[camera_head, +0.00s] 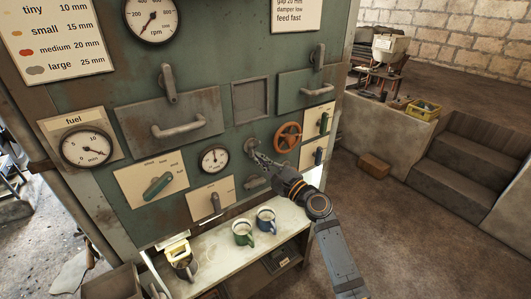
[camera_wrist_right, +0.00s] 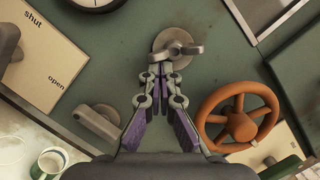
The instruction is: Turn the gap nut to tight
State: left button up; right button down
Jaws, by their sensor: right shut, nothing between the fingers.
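A grey metal nut with a bar-like wing on a round plate (camera_head: 250,146) sits on the green panel; it also shows at the top of the right wrist view (camera_wrist_right: 178,47). It looks like the gap nut, but I read no label on it. My right gripper (camera_head: 262,158) is shut and empty, pointing at the panel. In the wrist view its fingertips (camera_wrist_right: 162,72) are just below the nut's bar, overlapping the plate's lower edge in the picture; I cannot tell whether they touch. My left gripper is not in view.
An orange handwheel (camera_head: 289,137) is close right of the gripper. A second grey handle (camera_wrist_right: 100,122) is at the lower left in the wrist view. A small gauge (camera_head: 214,159) and levers are nearby. Green (camera_head: 243,232) and blue (camera_head: 266,220) mugs stand on the shelf below.

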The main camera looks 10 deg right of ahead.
jog(key=m, duration=0.1)
jog(key=a+m+p, duration=0.1)
jog(key=m, duration=0.1)
jog(key=shift+s+r+t+h, duration=0.1)
jog(key=shift+s+t+h, duration=0.05)
jog(key=shift+t+h, duration=0.25)
jog(key=m, duration=0.2)
jog(key=m+h+p, duration=0.1)
jog(key=m, duration=0.1)
jog(key=a+m+t+p, duration=0.1)
jog(key=m, duration=0.1)
jog(key=shift+s+a+r+m+h, duration=0.1)
jog(key=shift+s+r+m+h, duration=0.05)
jog(key=shift+s+m+h, duration=0.2)
jog(key=shift+w+a, duration=0.1)
